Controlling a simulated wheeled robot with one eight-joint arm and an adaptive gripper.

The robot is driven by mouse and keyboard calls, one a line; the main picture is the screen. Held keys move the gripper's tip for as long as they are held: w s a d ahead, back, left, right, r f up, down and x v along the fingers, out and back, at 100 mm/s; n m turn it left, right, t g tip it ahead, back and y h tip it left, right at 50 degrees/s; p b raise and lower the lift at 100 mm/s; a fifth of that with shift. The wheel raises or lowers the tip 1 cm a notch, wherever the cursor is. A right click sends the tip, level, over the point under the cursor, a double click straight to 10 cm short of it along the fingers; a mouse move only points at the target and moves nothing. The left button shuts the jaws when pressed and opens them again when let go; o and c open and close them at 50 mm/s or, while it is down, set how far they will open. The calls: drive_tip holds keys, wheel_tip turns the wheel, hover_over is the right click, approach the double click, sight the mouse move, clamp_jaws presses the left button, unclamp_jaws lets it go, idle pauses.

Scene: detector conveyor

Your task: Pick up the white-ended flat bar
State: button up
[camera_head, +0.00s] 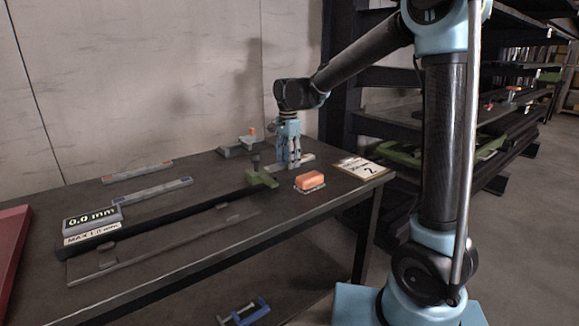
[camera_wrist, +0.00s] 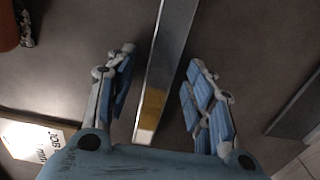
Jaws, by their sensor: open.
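The white-ended flat bar (camera_wrist: 167,55) is a narrow grey metal strip in the wrist view. It runs from the top edge down between my fingers, with a yellowish-brown band and a pale white end at the bottom. In the head view its pale end (camera_head: 306,157) shows just right of my gripper, and the gripper hides part of it. My gripper (camera_head: 289,164) points down over the bar at the far side of the table. In the wrist view my gripper (camera_wrist: 160,58) is open, with one finger on each side of the bar and visible gaps to both.
Two flat bars with coloured ends (camera_head: 137,171) (camera_head: 152,190) lie to the left on the dark table. A long black gauge with a green end (camera_head: 262,178) and a 0.0 mm display (camera_head: 92,218) is nearby.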

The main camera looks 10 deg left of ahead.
clamp_jaws()
drive_tip(key=shift+r, duration=0.15)
